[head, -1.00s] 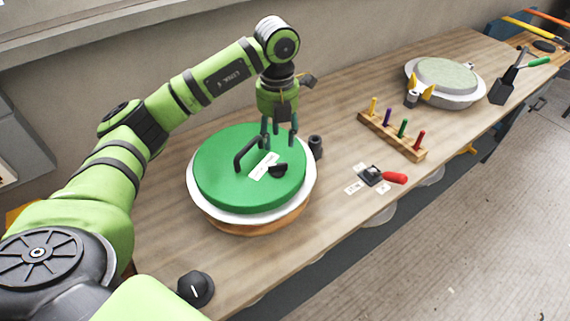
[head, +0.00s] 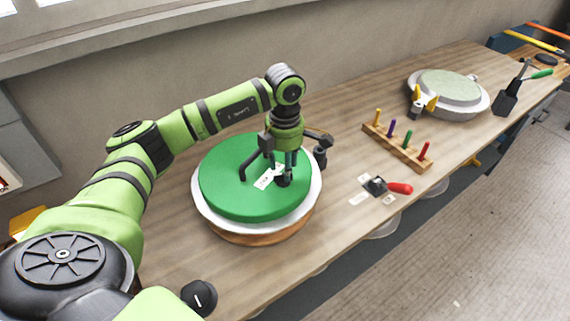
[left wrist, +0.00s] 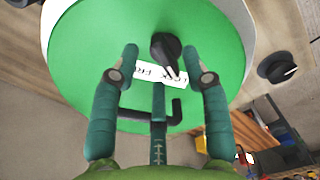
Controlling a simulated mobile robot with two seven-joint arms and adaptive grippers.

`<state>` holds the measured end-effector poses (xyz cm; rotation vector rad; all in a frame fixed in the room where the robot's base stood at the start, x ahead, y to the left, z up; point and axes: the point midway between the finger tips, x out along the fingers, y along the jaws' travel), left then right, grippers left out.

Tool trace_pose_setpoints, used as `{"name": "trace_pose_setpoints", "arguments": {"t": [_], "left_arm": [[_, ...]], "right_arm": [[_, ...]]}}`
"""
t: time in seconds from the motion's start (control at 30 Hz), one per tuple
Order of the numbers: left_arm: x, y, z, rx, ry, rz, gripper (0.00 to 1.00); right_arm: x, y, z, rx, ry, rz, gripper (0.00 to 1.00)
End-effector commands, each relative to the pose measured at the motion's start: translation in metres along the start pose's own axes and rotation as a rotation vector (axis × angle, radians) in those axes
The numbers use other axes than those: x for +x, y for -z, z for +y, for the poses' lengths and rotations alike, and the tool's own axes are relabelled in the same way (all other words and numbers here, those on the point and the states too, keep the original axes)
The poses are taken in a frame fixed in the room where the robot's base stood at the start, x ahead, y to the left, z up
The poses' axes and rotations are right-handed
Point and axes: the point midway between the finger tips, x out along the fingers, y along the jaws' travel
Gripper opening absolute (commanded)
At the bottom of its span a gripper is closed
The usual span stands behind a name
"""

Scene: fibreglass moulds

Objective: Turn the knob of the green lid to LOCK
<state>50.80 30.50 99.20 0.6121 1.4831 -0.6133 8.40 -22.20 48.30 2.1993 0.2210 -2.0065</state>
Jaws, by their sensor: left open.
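The green lid (head: 232,185) lies on a round white-rimmed mould (head: 207,217). Its black knob (left wrist: 165,46) shows in the left wrist view, with a white pointer mark towards a white label (left wrist: 148,73). The lettering is only partly readable, as the middle finger and knob cover some of it. A black bar handle (left wrist: 135,114) stands on the lid. My left gripper (head: 283,178) points down over the knob, which it partly hides in the head view. Its fingers are spread, and the left wrist view shows the knob just beyond the fingertips (left wrist: 161,60). My right gripper is out of view.
A loose-looking black knob (head: 199,297) sits at the front left. To the right are a red-handled tool (head: 390,187), a wooden rack (head: 395,146) of coloured pegs and a pale lidded mould (head: 447,90). Bare tabletop (head: 345,120) lies between them.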

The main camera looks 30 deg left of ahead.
Motion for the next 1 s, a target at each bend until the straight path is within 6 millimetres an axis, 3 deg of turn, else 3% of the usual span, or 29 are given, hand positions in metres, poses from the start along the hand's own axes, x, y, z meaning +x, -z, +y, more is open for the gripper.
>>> {"name": "trace_pose_setpoints", "arguments": {"t": [0.2, 0.43, 0.47, 0.5, 0.57, 0.77, 1.0], "left_arm": [[0.015, 0.000, 0.000, -0.001, 0.000, 0.001, 0.46], [0.017, 0.000, 0.000, -0.001, -0.001, 0.000, 0.46], [0.017, 0.000, 0.000, -0.001, -0.001, 0.000, 0.38], [0.017, 0.000, 0.000, -0.001, -0.001, 0.000, 0.22], [0.016, 0.000, 0.000, -0.001, -0.001, 0.000, 0.00], [0.017, 0.000, 0.000, 0.001, -0.001, 0.000, 0.00], [0.018, -0.001, 0.000, 0.090, -0.002, -0.003, 0.00]], "right_arm": [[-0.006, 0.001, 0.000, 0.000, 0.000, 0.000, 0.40], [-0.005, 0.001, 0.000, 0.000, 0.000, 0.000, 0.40], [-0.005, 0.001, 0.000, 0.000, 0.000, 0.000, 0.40], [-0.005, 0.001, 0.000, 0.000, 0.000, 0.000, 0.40], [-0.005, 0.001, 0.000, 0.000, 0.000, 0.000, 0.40], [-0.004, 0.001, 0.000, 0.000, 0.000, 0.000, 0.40], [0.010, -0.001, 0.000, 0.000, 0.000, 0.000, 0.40]]}}
